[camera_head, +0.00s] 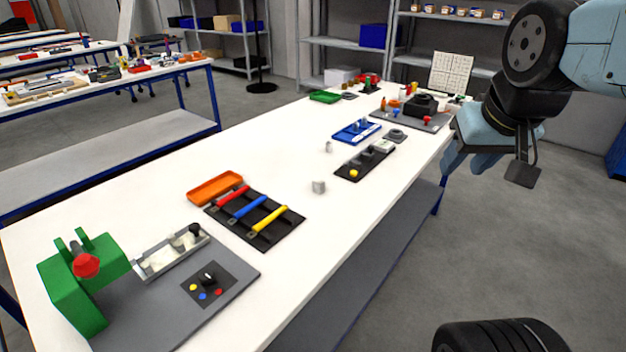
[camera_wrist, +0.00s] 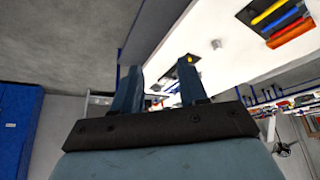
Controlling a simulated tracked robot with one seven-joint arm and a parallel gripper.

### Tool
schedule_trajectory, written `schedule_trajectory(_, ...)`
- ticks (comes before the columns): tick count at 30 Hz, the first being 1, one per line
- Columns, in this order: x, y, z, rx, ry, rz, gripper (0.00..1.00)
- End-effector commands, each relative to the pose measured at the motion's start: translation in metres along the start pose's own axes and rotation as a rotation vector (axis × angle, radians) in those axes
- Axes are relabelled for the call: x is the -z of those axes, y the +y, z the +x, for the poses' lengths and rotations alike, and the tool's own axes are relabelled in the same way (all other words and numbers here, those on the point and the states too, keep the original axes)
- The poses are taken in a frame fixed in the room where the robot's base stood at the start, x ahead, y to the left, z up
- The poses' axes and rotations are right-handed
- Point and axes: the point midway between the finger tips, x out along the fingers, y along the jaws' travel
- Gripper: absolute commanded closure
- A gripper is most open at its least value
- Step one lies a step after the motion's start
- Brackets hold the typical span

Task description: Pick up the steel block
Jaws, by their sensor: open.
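A small grey metal block (camera_head: 318,187) stands on the white workbench (camera_head: 300,240), right of the black tray with coloured-handled tools. A second, smaller grey piece (camera_head: 329,147) stands farther back on the bench; I cannot tell for sure which is steel. In the wrist view one small grey block (camera_wrist: 216,44) shows on the bench beside the tool tray. My gripper (camera_head: 466,160) is open and empty, off the right side of the bench and well away from both pieces. In the wrist view its two fingers (camera_wrist: 160,68) are apart with nothing between them.
Near the blocks are the black tool tray (camera_head: 266,236), an orange tray (camera_head: 215,188), a black fixture strip (camera_head: 363,164) and a blue tray (camera_head: 356,132). A green press (camera_head: 85,285) stands at the near left. The bench around the blocks is clear.

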Motion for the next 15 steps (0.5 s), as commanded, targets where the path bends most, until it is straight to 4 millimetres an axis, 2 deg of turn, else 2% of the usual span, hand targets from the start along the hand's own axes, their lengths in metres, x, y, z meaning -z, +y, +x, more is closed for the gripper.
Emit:
schedule_trajectory(4,0.000,0.000,0.000,0.000,0.000,0.000,0.57)
schedule_trajectory(9,0.001,-0.004,0.004,0.019,-0.017,0.019,0.44)
schedule_trajectory(10,0.001,-0.006,0.006,0.029,-0.027,0.029,0.44)
schedule_trajectory(15,0.004,-0.041,0.031,0.141,-0.132,0.158,0.44)
